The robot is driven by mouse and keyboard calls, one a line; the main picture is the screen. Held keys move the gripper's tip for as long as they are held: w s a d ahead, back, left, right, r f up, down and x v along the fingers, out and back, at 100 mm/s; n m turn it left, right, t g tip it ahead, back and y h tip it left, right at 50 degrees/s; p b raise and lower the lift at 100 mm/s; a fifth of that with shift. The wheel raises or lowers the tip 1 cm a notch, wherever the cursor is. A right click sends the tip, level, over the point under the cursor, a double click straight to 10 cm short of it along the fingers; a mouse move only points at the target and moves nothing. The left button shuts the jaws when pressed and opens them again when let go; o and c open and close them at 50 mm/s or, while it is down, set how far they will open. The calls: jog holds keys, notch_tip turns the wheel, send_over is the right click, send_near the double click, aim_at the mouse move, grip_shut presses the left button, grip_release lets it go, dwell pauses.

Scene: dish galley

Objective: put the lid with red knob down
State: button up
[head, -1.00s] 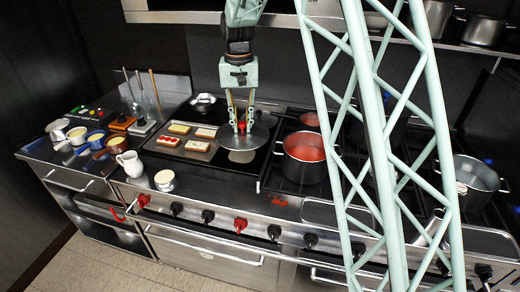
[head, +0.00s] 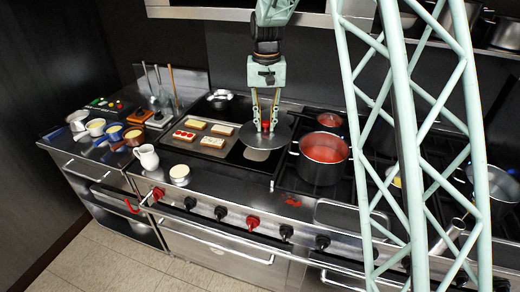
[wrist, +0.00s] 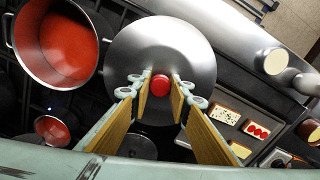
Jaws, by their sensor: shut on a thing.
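The lid with red knob is a round, shiny steel disc (head: 264,141) with a red knob on top. My gripper (head: 265,124) is shut on the red knob from above, with its two tan-padded fingers on either side. In the wrist view the lid (wrist: 160,45) spreads beyond the fingertips, with the knob (wrist: 160,85) between them. The lid is over the right part of the dark griddle plate. I cannot tell whether its underside touches the surface.
A pot of red sauce (head: 321,157) stands on the burners just right of the lid. A white jug (head: 147,157) and a pale round tub (head: 179,173) stand on the front ledge. A steel pot (head: 494,184) is far right.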

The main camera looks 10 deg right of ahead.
jog(key=shift+a+f+n, duration=0.45)
jog(key=shift+f+n, duration=0.05)
jog(key=shift+n, duration=0.3)
jog(key=s+a+f+n+p, duration=0.2)
jog(key=a+f+n, duration=0.2)
jog(key=n, duration=0.4)
jog(key=s+a+f+n+p, duration=0.1)
jog(key=a+f+n+p, duration=0.1)
jog(key=a+f+n, duration=0.2)
jog(key=shift+s+f+n+p, duration=0.35)
jog(key=shift+f+n, duration=1.2)
jog(key=shift+n, duration=0.35)
jog(key=shift+w, duration=0.1)
jog(key=w+d, duration=0.3)
jog(key=w, duration=0.1)
jog(key=w+d+p, duration=0.1)
jog(key=w+d, duration=0.2)
jog(key=w, duration=0.2)
jog(key=w+d+p, duration=0.1)
jog(key=w+d, duration=0.2)
jog(key=w, duration=0.2)
jog(key=shift+w, duration=0.2)
jog(key=shift+w, duration=0.15)
jog(key=shift+w+d, duration=0.2)
jog(key=shift+w, duration=0.05)
jog(key=shift+f, duration=1.75)
